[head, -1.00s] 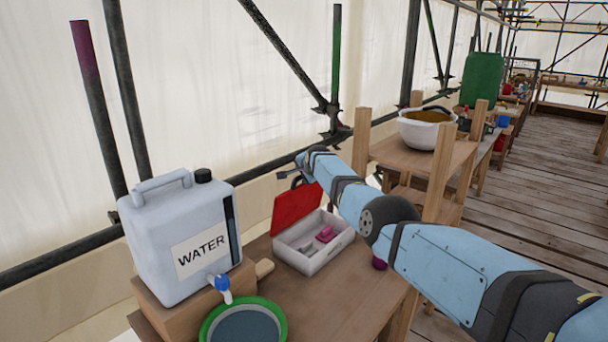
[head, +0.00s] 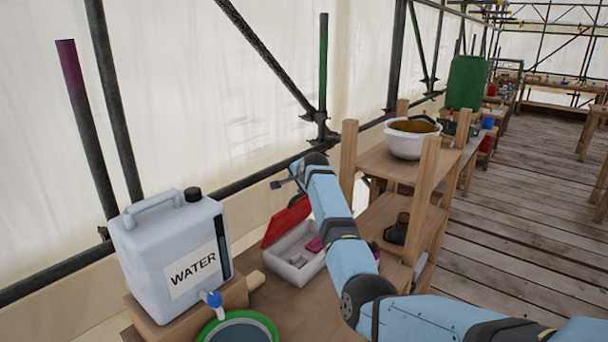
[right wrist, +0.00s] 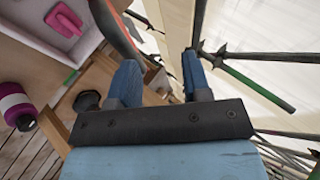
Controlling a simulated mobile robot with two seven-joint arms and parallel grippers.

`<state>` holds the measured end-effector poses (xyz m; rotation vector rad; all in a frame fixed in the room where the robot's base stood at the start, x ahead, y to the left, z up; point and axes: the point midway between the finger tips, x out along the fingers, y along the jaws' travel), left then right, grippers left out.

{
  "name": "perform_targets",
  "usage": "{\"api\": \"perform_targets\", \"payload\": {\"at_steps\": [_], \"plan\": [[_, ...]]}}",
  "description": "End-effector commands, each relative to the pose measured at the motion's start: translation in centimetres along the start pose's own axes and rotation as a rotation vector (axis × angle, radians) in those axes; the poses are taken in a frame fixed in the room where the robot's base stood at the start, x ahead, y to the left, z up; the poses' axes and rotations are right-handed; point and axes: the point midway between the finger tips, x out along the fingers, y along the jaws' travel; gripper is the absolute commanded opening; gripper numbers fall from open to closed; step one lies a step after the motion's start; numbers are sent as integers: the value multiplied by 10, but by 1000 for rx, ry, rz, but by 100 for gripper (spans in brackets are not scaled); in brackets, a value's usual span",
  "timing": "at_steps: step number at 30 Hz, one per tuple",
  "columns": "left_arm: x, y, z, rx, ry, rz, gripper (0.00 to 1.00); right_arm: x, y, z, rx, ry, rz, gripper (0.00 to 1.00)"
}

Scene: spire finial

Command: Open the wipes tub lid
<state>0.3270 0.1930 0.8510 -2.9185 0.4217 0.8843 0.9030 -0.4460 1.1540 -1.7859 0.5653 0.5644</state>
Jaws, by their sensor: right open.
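A white box-like tub (head: 296,270) with a red hinged lid (head: 287,222) stands on the wooden bench; I take it as the wipes tub. Its lid is raised and tilted, and the inside shows, with a pink item (head: 315,244) at its right end. My right forearm covers part of its right side. My right gripper (head: 284,180) is above and behind the lid, open and empty. In the right wrist view, the open fingers (right wrist: 160,78) are right of the lid's red edge (right wrist: 115,32), with no clear contact. My left gripper is out of view.
A water container (head: 170,255) on a wooden block and a green-rimmed basin (head: 273,325) stand left of the tub. A shelf with a white bowl (head: 408,144) is at right. Scaffold poles and sheeting run behind. A pink-and-white cylinder (right wrist: 12,103) shows in the wrist view.

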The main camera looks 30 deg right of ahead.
Motion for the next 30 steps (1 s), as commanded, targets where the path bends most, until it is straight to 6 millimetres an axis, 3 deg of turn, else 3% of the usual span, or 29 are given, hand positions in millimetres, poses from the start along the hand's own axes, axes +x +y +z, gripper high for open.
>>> {"api": "perform_targets", "payload": {"at_steps": [6, 12, 30], "plan": [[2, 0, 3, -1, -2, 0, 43, -36, 0, 0, 0, 2, -5, 44], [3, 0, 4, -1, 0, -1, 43, -56, -1, -1, 0, 2, -5, 44], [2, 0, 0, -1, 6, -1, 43, -60, -1, -1, 0, 3, -4, 44]]}}
